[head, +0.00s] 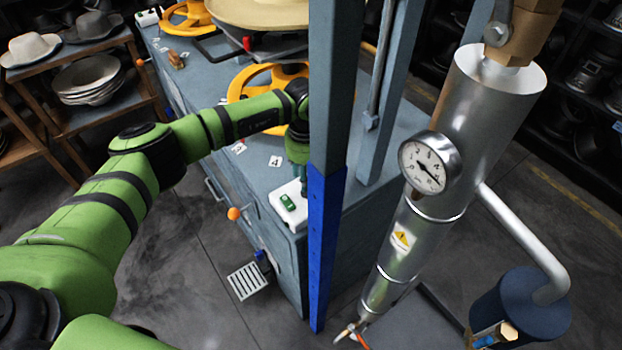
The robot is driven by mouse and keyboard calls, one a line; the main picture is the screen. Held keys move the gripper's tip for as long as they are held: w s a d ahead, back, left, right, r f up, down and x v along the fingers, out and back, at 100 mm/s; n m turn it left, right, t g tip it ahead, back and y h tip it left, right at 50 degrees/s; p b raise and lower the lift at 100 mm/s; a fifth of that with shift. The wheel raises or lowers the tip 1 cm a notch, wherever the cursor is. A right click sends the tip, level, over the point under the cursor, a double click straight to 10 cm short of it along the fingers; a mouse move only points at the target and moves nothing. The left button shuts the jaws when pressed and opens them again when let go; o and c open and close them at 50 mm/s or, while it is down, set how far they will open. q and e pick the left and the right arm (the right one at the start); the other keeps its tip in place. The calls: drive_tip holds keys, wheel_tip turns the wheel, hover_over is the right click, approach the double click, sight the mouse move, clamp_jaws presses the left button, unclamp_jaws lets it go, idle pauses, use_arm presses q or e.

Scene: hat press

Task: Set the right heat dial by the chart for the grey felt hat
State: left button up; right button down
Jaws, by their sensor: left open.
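My left arm reaches in from the left, and my left gripper (304,188) points down beside the blue post. It is just above or at a white box (291,207) with a green switch on the bench's front corner. The post partly hides the gripper and box, and I cannot tell whether they touch. The gripper is open, and I see nothing held in it. A heat dial is not clearly visible here; the post may hide it. I cannot make out the chart. A grey hat (92,26) lies on the left shelf. My right gripper is not in view.
The blue post (327,240) stands upright before the grey-blue bench (225,78). A silver cylinder (480,100) with a round gauge (430,163) is at right. Yellow handwheels (250,82) and number cards (275,161) are on the bench. An orange knob (234,214) sticks out in front.

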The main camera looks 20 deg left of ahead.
use_arm(q)
drive_tip(key=f, duration=0.3)
drive_tip(key=shift+s+a+f+p, duration=0.1)
drive_tip(key=shift+s+f+p, duration=0.15)
drive_tip(key=shift+p, duration=0.15)
drive_tip(key=shift+w+f, duration=0.15)
drive_tip(key=shift+f, duration=0.35)
clamp_jaws()
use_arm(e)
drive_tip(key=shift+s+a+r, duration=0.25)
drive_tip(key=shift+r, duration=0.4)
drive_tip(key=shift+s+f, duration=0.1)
